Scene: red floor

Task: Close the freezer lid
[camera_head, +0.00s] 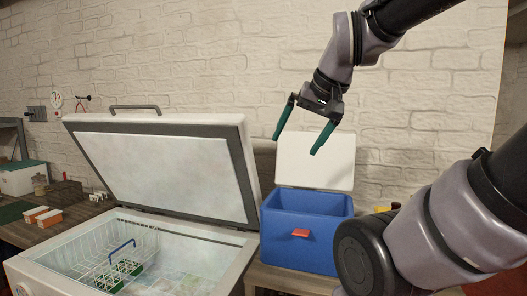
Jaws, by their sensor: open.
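The white chest freezer (240,283) stands at the lower left. Its lid (155,175) is raised and leans back, with its inner panel facing forward and a grey handle (135,108) along its top edge. My gripper (300,144) is open and empty. It appears in the picture above the blue cooler, to the right of the lid and apart from it, with its green fingers pointing down. How far it is from the lid in depth I cannot tell.
A blue cooler (305,230) with a raised white lid (335,163) stands right of the freezer. A wire basket (100,245) sits inside the freezer. Boxes (48,217) lie on a bench at left. A white brick wall (230,50) is behind.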

